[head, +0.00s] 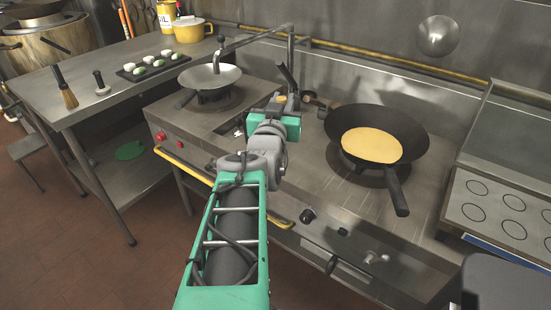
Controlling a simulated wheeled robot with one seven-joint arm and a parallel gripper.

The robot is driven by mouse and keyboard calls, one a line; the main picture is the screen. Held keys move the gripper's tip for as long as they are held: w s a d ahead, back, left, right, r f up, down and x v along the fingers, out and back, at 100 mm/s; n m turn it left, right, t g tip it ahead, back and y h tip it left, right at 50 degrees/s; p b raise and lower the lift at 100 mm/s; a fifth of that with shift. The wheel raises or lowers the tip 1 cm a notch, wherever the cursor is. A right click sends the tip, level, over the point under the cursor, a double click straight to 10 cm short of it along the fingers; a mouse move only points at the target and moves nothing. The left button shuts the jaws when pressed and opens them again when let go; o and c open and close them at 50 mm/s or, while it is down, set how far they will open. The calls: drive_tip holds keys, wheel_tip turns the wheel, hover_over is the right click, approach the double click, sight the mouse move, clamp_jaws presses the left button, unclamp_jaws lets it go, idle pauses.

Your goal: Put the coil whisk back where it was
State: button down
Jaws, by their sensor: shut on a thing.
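My gripper (287,95) is over the back of the stove counter, between the small pan and the large wok, at the end of my green and grey arm. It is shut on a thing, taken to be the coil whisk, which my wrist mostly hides. A dark slanted piece shows just above the gripper, but I cannot tell whether it is a finger or part of the whisk. The whisk's coil cannot be made out.
A large wok (353,119) with yellow batter stands right of my gripper. The left table (130,95) holds a brush (66,90), a dark tray with several pieces, and a yellow pot (190,32).

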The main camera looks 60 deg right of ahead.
drive_tip(key=w+d+f, duration=0.7)
drive_tip(key=d+f, duration=0.4)
drive_tip(key=f, duration=0.1)
drive_tip(key=shift+d+f+b, duration=0.3)
drive_tip(key=shift+d, duration=0.05)
drive_tip(key=shift+f, duration=0.1)
drive_tip(key=shift+f, duration=0.15)
drive_tip(key=c, duration=1.2)
unclamp_jaws()
drive_tip(key=shift+c, duration=0.2)
